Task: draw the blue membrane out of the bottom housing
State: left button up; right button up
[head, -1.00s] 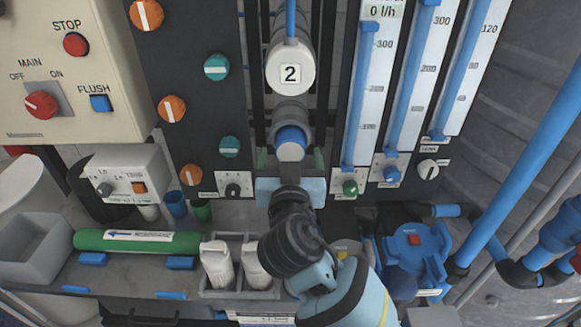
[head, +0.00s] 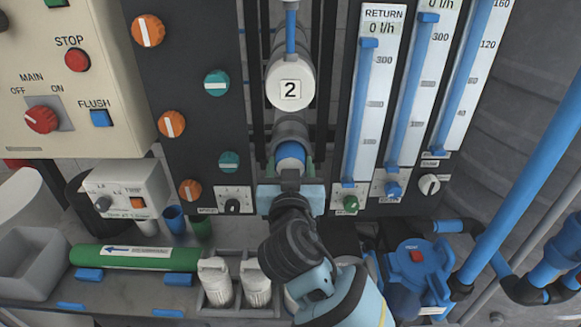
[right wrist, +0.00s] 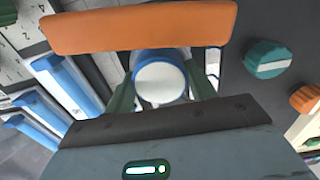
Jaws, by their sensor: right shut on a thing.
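The blue membrane (head: 290,152) shows as a short blue end with a pale face at the lower mouth of the grey bottom housing (head: 291,130). Most of its length is hidden inside. My right gripper (head: 290,163) is below the housing, its greenish fingers shut on the membrane's end from both sides. In the right wrist view the membrane (right wrist: 160,82) is a round white face with a blue rim, between the two fingers of the right gripper (right wrist: 162,88). My left gripper is not in view.
A white-capped housing marked 2 (head: 290,88) is above. Flow meters (head: 368,95) stand to the right, a panel of orange and teal knobs (head: 217,83) to the left. A green tube (head: 137,257) and white bottles (head: 256,284) are on the bench below.

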jog(key=shift+r, duration=0.1)
jog(key=c, duration=0.3)
jog(key=shift+s, duration=0.1)
